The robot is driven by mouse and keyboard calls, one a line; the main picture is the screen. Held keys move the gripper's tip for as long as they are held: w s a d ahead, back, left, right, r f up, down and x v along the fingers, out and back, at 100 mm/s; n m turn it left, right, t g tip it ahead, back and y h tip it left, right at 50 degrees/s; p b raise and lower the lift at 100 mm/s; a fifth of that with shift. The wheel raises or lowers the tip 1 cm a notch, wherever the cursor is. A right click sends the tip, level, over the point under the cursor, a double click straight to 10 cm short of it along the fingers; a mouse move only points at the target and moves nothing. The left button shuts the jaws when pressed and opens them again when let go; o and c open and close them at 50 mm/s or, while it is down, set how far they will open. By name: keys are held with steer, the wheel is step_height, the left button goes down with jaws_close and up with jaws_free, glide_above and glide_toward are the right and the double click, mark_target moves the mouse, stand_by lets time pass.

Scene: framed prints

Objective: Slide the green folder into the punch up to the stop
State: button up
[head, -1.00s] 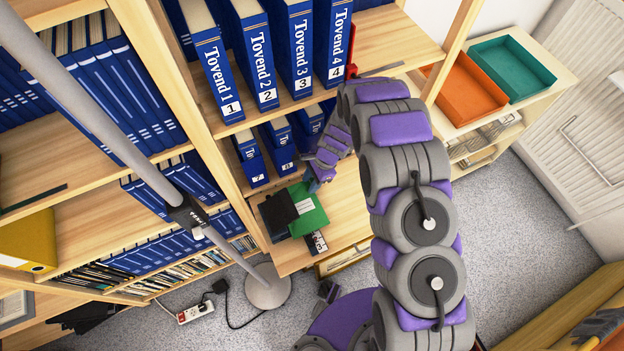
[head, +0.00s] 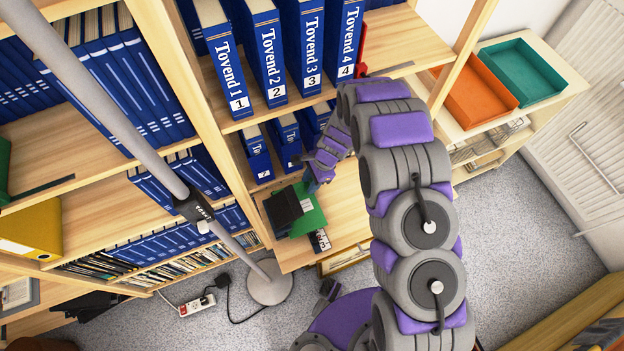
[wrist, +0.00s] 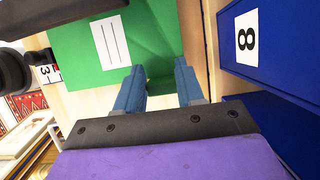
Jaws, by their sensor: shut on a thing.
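The green folder (head: 313,219) lies by the black punch (head: 283,207) on a low wooden shelf; its left part is hidden behind or under the punch. The head view cannot tell how deep it sits. My gripper (head: 314,184) is at the folder's upper right edge. In the wrist view my gripper's blue fingers (wrist: 160,84) are shut on the green folder (wrist: 75,57), which has a white lined label. Part of the punch (wrist: 32,15) shows dark at the upper left there. The stop is not visible.
Blue binders (head: 256,154) stand just behind, and one labelled 8 (wrist: 246,38) is close to the right of my fingers. A small black item labelled 3 (head: 319,241) lies near the folder. A grey pole (head: 120,125) crosses the left.

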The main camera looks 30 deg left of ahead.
steer(key=shift+s+a, duration=0.3)
steer(key=shift+s, duration=0.1)
steer(key=o, duration=1.1)
steer(key=shift+r+p, duration=1.75)
steer(key=shift+r, duration=1.75)
steer(key=shift+r, duration=0.1)
